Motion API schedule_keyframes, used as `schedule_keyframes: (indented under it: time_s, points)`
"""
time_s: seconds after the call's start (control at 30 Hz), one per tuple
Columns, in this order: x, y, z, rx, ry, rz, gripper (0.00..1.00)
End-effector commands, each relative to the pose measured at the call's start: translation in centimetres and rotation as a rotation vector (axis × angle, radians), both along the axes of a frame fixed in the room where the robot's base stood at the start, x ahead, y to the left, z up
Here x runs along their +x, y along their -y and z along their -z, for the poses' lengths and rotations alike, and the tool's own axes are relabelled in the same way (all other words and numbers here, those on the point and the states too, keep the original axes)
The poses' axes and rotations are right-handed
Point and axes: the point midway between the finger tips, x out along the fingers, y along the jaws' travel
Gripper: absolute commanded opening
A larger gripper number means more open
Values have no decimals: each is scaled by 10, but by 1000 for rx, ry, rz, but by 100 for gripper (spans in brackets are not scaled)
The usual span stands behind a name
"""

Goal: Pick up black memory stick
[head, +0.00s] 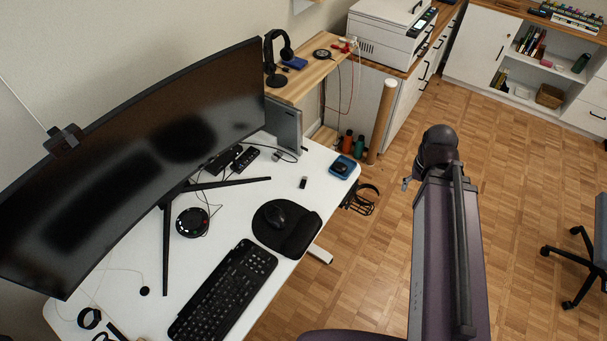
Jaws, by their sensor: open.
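A small dark stick with a light end, which looks like the black memory stick (303,182), lies flat on the white desk (232,208). It is in the right part of the desk, above the mouse pad and left of a small blue-and-black device. Nothing touches it. My arm rises at the right of the head view, over the floor and clear of the desk. I cannot make out my gripper; the arm's far part is hidden behind the nearer link.
A mouse on a black pad (295,239), a keyboard (225,290), a round black device (192,222) and the blue-and-black device (343,166) lie on the desk. The monitor (130,160) and its stand leg are to the left. Open desk surrounds the stick.

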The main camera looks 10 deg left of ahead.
Motion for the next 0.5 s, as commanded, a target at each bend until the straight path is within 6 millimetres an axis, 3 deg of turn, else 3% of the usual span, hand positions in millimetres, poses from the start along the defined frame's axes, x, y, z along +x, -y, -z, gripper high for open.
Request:
schedule_keyframes:
  time_s: [0.03, 0.2, 0.5]
  points:
    - [0, 0, -17, 0, 0, 0, 70]
    - [0, 0, -34, 0, 0, 0, 70]
    - [0, 0, -39, 0, 0, 0, 70]
